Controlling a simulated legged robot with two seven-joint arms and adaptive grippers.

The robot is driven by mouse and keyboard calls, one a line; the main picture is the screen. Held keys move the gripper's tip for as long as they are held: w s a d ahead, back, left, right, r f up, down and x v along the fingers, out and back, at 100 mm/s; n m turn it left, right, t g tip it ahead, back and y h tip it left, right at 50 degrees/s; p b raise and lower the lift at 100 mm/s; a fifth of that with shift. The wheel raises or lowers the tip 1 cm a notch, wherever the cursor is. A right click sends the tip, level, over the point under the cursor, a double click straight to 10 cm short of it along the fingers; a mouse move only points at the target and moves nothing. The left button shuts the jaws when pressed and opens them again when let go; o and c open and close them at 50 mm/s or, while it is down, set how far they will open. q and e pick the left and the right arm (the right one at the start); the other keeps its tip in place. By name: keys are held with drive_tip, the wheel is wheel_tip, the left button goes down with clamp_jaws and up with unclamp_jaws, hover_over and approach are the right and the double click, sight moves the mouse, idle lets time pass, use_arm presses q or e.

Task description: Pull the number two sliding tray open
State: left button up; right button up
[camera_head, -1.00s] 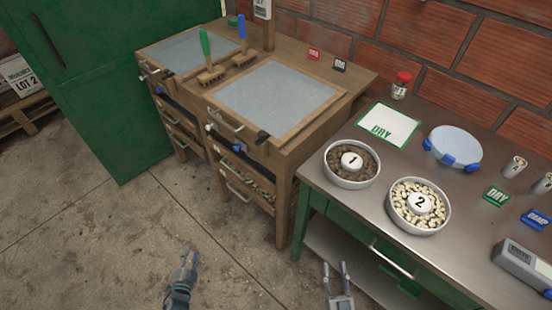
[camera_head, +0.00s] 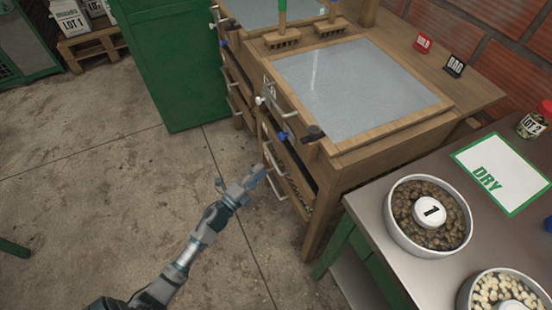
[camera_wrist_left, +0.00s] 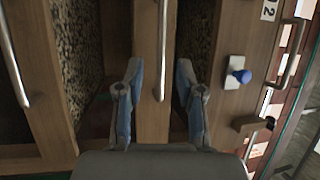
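The nearer wooden cabinet (camera_head: 350,160) has a glass top and sliding trays in its front. In the left wrist view a "2" label (camera_wrist_left: 269,10) shows on its front above a blue knob (camera_wrist_left: 240,76). A metal bar handle (camera_wrist_left: 163,45) on a tray front runs between the fingers of my left gripper (camera_wrist_left: 159,72). The fingers are open on either side of the bar; I cannot tell whether they touch it. In the head view my left gripper (camera_head: 256,176) is at the cabinet's front, beside a tray handle (camera_head: 276,182). My right gripper is out of view.
A second handle (camera_wrist_left: 14,55) shows at the left of the wrist view, with granular material behind the fronts. The steel table (camera_head: 380,210) with bowl 1 (camera_head: 400,240) stands to the right. A green cabinet (camera_head: 180,60) is behind. The concrete floor in front is clear.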

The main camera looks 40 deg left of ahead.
sight(272, 158)
use_arm(q)
drive_tip(key=w, duration=0.4)
drive_tip(key=w+r+b, duration=0.1)
drive_tip(key=w, duration=0.1)
drive_tip(key=shift+w+r, duration=0.1)
drive_tip(key=shift+w, duration=0.15)
clamp_jaws()
